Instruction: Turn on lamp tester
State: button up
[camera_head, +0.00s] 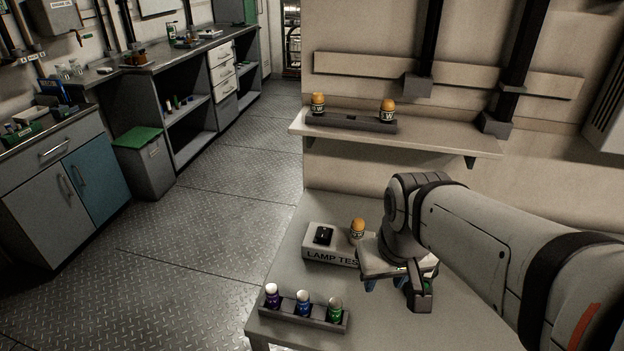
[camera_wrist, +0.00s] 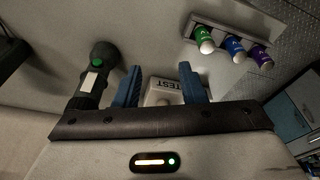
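The lamp tester (camera_head: 326,256) is a pale box on the near table, lettered LAMP TES, the rest hidden behind my arm. A black rocker switch (camera_head: 323,235) is on its top. An amber lamp (camera_head: 357,229) stands upright at its right end; I cannot tell whether it is lit or how the switch is set. My gripper (camera_head: 389,284) is just right of the tester, pointing down. In the wrist view, its blue fingers (camera_wrist: 160,70) are apart, with part of the tester (camera_wrist: 166,84) showing between them. I see nothing held.
A grey rack (camera_head: 300,316) with purple, blue and green lamps lies at the table's front edge. A dark torch-like tool (camera_wrist: 97,65) with a green button lies close beside my gripper. The shelf (camera_head: 450,143) behind bears a rack (camera_head: 350,122) with two amber lamps.

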jog(key=w+a+r+n+p, duration=0.1)
jog(key=w+n, duration=0.1)
jog(key=w, duration=0.1)
jog(key=w+a+r+n+g+p, duration=0.1)
jog(key=w+r+n, duration=0.1)
jog(key=w, duration=0.2)
jog(key=w+r+n, duration=0.2)
jog(key=w, duration=0.2)
jog(key=shift+w+a+r+g+p, duration=0.1)
jog(key=shift+a+r+g+p, duration=0.1)
jog(key=shift+a+g+p, duration=0.15)
jog(key=c, duration=0.7)
jog(key=w+a+n+p, duration=0.1)
jog(key=w+n, duration=0.1)
jog(key=w, duration=0.1)
jog(key=w+a+n+g, duration=0.1)
jog(key=w+a+n, duration=0.1)
jog(key=w, duration=0.2)
jog(key=w+a+n+g+p, duration=0.1)
jog(key=w+n, duration=0.2)
jog(key=w, duration=0.1)
jog(key=shift+a+r+p, duration=0.25)
jog(key=shift+a+p, duration=0.05)
grip_shut()
jog(key=shift+w+a+f+n, duration=0.1)
jog(key=shift+w+a+n, duration=0.15)
jog(key=shift+w+n, duration=0.2)
